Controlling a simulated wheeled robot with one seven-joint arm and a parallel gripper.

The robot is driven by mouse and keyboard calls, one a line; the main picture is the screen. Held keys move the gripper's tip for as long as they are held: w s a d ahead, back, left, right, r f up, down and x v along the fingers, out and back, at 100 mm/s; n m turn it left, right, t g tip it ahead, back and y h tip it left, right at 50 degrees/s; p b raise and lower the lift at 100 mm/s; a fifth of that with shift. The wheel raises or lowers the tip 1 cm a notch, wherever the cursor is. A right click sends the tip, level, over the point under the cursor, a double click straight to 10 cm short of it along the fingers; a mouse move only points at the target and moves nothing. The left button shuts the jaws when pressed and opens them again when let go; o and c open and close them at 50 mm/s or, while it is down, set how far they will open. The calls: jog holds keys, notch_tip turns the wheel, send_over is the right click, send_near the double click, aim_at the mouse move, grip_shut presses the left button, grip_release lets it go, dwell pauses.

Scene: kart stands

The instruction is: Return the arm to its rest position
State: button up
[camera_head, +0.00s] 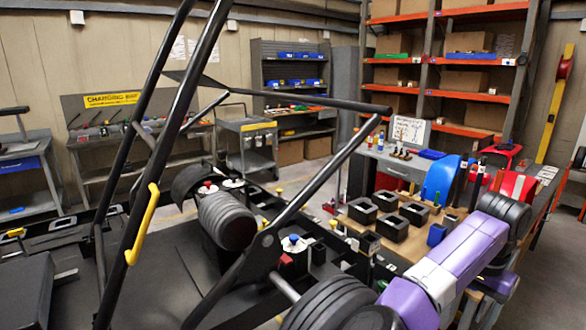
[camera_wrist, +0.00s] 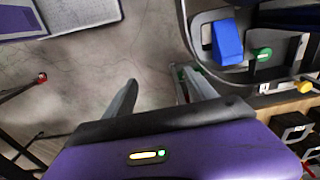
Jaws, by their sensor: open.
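My purple arm (camera_head: 452,262) reaches in from the lower right of the head view, beside the workbench. My gripper is not clearly visible there. In the wrist view my gripper (camera_wrist: 159,80) shows as two grey fingers standing apart above my purple wrist housing. The fingers are open, and I see nothing held between them. Bare grey concrete floor (camera_wrist: 110,55) shows between and beyond them. The right finger overlaps the edge of a grey rounded frame in the picture; I cannot tell whether they touch.
A blue block (camera_wrist: 228,45) and a green knob (camera_wrist: 262,54) sit on that frame. Black bins (camera_head: 362,210) stand on the wooden bench. Orange shelving (camera_head: 470,94) stands behind.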

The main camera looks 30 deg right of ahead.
jog(key=d+r+t+h, duration=0.1)
jog(key=d+r+h, duration=0.4)
jog(key=d, duration=0.2)
jog(key=d+r+h, duration=0.4)
jog(key=d+h, duration=0.1)
jog(key=d, duration=0.3)
jog(key=w+a+r+n+t+h, duration=0.5)
jog(key=r+n+t+h, duration=0.1)
jog(key=r+h, duration=0.15)
jog(key=a+f+n+t+y, duration=0.2)
jog(key=a+n+t+y, duration=0.15)
jog(key=a, duration=0.65)
jog(key=w+a+f+n+t+y, duration=0.1)
jog(key=a+f+n+t+y, duration=0.25)
jog(key=a, duration=0.55)
jog(key=a+f+n+t+y, duration=0.1)
jog(key=a+n+t+y, duration=0.3)
jog(key=a, duration=0.6)
jog(key=s+a+f+g+y, duration=0.1)
jog(key=s+a+f+y, duration=0.2)
jog(key=s+a+f, duration=0.3)
jog(key=s+a+f+g+y, duration=0.2)
jog(key=s+a+f, duration=0.3)
jog(key=s+a, duration=0.9)
jog(key=shift+s+a+f+y, duration=0.35)
jog(key=shift+s+y, duration=0.5)
jog(key=shift+s, duration=0.4)
